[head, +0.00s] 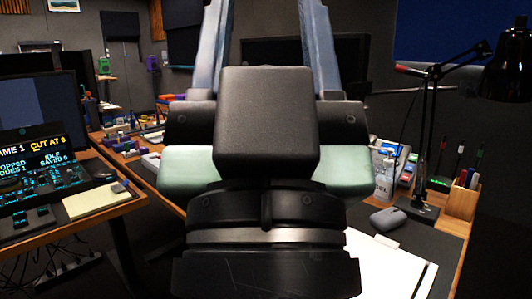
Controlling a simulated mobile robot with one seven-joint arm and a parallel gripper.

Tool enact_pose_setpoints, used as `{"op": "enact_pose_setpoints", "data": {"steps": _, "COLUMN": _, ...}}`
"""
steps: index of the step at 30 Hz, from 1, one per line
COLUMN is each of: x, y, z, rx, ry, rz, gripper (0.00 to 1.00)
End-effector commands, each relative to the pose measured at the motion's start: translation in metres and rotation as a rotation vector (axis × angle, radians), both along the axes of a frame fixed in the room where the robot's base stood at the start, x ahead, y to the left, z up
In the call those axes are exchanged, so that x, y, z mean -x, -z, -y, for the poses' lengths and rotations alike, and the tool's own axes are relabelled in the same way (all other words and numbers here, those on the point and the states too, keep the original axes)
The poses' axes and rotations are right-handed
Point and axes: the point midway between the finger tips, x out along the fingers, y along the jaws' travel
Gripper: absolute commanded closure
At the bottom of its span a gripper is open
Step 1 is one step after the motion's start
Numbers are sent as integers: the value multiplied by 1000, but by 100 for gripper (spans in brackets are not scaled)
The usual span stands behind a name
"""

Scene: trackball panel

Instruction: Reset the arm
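My gripper (265,35) fills the middle of the head view, seen from behind and pointing upward. Its two blue-grey fingers stand wide apart on black mounts and run out of the top edge, so the fingertips are hidden. I see nothing between the visible lengths of the fingers. My black wrist and the pale green sides below it cover the centre of the scene.
At left, a console with a lit screen (35,150) and a yellow pad (95,200) stand on a desk. At right are a grey mouse (388,218), pen holder (462,198), bottle (385,175) and black lamp (508,75). White paper (385,268) lies lower right.

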Motion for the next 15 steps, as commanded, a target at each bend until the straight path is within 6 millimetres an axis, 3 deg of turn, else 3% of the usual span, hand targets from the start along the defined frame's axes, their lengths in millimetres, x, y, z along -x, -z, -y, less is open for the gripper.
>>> {"op": "enact_pose_setpoints", "data": {"steps": 1, "x": 0, "y": -34, "z": 0, "rx": 0, "ry": 0, "rz": -1, "gripper": 48}}
{"op": "enact_pose_setpoints", "data": {"steps": 15, "x": 0, "y": -181, "z": 0, "rx": 0, "ry": -1, "rz": -1, "gripper": 48}}
